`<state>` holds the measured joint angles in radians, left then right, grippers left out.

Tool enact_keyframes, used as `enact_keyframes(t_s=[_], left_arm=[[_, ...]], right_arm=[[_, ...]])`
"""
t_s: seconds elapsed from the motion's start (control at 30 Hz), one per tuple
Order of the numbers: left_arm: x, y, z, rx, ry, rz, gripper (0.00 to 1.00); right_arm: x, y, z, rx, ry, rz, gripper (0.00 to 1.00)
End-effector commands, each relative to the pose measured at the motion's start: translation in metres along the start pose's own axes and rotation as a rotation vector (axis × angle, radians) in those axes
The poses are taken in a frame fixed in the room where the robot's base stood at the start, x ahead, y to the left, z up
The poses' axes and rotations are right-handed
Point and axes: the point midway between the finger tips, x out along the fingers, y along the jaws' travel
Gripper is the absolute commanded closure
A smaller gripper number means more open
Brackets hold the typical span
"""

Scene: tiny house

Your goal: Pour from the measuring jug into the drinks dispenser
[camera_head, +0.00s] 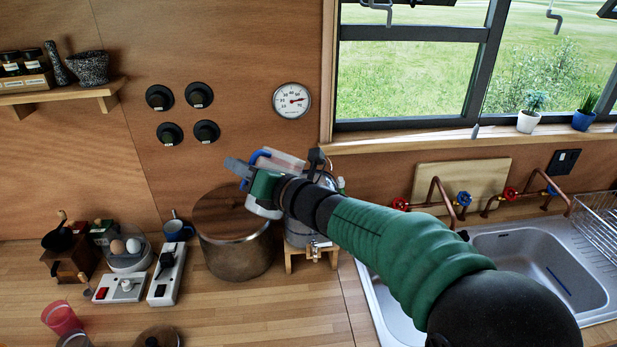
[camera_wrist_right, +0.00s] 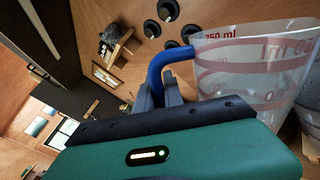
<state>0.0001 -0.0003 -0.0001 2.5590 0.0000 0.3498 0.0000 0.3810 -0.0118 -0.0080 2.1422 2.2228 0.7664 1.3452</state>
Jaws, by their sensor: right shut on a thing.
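The measuring jug (camera_wrist_right: 235,62) is clear plastic with red markings and a blue handle (camera_wrist_right: 158,68). My right gripper (camera_wrist_right: 162,92) is shut on the blue handle. In the head view the jug (camera_head: 282,158) is tilted, held above the drinks dispenser and partly hidden by my right gripper (camera_head: 243,172). The drinks dispenser (camera_head: 298,232) is a grey vessel with a tap (camera_head: 315,250), on a small wooden stand. My arm covers much of its upper part, so its opening is hidden. I cannot tell whether liquid is flowing. My left gripper is not in view.
A large lidded pot (camera_head: 235,250) stands close left of the dispenser. A sink (camera_head: 540,262) with copper taps is at the right. Power strips (camera_head: 166,275), an egg cooker (camera_head: 128,255) and a red cup (camera_head: 62,318) are at the left. The front middle counter is mostly clear.

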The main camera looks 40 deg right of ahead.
Motion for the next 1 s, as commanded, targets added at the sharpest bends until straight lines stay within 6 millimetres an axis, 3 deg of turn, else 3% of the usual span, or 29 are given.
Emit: enact_keyframes(t_s=[0.17,0.47,1.0], left_arm=[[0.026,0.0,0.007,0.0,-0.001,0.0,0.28],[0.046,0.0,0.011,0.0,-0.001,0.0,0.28],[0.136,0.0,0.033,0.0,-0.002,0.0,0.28]], right_arm=[[0.001,-0.004,-0.018,-0.044,-0.002,0.006,1.0],[0.001,-0.006,-0.032,-0.093,-0.004,0.011,1.0],[0.002,-0.011,-0.088,-0.335,-0.013,0.026,1.0]])
